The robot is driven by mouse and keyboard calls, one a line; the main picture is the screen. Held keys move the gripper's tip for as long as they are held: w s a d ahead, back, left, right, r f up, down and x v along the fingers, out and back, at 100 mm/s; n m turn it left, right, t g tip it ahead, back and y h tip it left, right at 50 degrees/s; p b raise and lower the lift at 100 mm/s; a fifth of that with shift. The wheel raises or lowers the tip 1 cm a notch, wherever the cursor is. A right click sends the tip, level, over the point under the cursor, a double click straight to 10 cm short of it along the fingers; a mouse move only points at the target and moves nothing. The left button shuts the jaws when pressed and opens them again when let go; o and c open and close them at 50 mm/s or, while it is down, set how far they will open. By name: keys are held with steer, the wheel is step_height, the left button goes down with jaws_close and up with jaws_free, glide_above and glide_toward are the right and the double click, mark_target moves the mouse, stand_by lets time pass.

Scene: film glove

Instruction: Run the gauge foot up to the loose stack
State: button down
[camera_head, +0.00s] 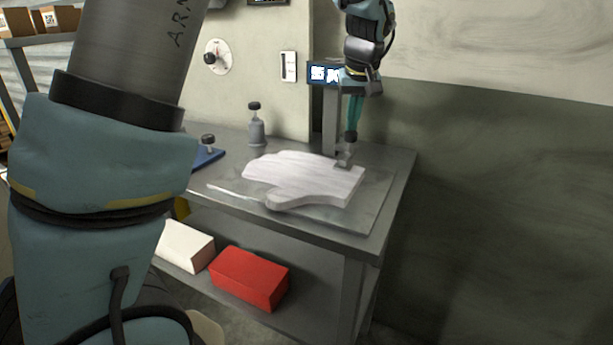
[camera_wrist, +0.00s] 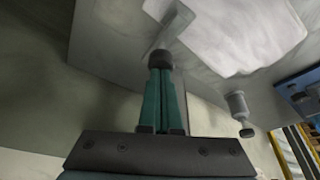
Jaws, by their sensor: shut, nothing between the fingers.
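The loose stack is a pale, glove-shaped pile of thin sheets (camera_head: 305,178) lying flat on a grey plate on the bench; part of it shows in the wrist view (camera_wrist: 240,35). The gauge (camera_head: 329,120) stands at the back of the plate, with a grey post and a lit display. Its small grey foot (camera_head: 344,160) is at the stack's back right edge; I cannot tell whether they touch. My gripper (camera_head: 351,129) points down above the foot, its teal fingers shut and empty. In the wrist view its fingertips (camera_wrist: 160,70) meet a dark knob-like piece (camera_wrist: 160,58); contact is unclear.
A grey weight with a black knob (camera_head: 256,128) stands behind the stack. A blue plate (camera_head: 208,157) lies at the bench's left. A red box (camera_head: 249,278) and a white box (camera_head: 185,246) sit on the lower shelf. The plate's front right (camera_head: 372,205) is bare.

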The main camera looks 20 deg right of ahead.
stand_by(0.3)
step_height(320, 180, up, 14)
steer(key=p, duration=1)
stand_by(0.5)
steer(key=a+f+g, duration=0.1)
steer(key=a+f, duration=0.3)
steer(key=a, duration=0.7)
steer(key=a+f, duration=0.4)
steer(key=a, duration=0.8)
steer(key=s+a+f, duration=0.2)
steer(key=s+a, duration=0.3)
steer(key=a, duration=0.2)
steer(key=s+a+f+n+g, duration=0.1)
steer(key=s+a+f, duration=0.2)
steer(key=s+a, duration=0.3)
steer(key=shift+a+f+y, duration=0.25)
steer(key=shift+a+y, duration=0.05)
steer(key=shift+a, duration=0.05)
